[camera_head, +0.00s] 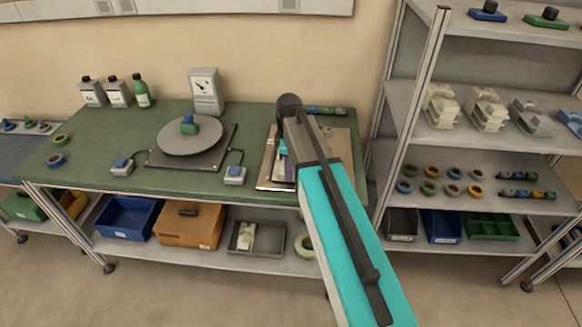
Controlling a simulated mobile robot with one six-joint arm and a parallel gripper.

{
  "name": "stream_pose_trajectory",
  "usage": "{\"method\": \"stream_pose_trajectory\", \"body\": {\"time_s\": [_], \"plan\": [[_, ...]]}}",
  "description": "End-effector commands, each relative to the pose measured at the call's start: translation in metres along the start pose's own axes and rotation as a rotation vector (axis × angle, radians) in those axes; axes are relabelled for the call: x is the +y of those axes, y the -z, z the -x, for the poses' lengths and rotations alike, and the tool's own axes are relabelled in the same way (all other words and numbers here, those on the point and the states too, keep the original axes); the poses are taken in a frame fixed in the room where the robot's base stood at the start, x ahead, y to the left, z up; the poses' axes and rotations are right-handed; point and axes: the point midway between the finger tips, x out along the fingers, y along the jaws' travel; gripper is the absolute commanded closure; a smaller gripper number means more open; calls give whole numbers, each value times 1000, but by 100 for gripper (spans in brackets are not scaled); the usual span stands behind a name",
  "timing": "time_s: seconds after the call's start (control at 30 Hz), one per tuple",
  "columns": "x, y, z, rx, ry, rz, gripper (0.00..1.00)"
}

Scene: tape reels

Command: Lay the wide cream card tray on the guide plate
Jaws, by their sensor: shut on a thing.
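My arm reaches from the lower right over the right end of the green bench. My gripper (284,171) is only partly seen, low beside the arm, over a pale metal plate (264,182) that looks like the guide plate. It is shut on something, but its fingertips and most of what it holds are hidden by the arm. I cannot make out the wide cream card tray for certain, nor whether anything touches the plate.
A grey turntable (190,136) with small blocks stands left of the plate, with a blue-topped switch box (235,174) between them. A gauge (205,92) stands behind. A shelf rack (412,120) rises close on the right.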

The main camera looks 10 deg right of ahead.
Motion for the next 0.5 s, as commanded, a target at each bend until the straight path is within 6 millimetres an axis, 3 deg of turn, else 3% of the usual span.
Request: {"method": "stream_pose_trajectory", "body": {"time_s": [0.47, 0.5], "plan": [[0, 0, -4, 0, -1, 1, 93], [0, 0, -4, 0, -1, 1, 61]]}}
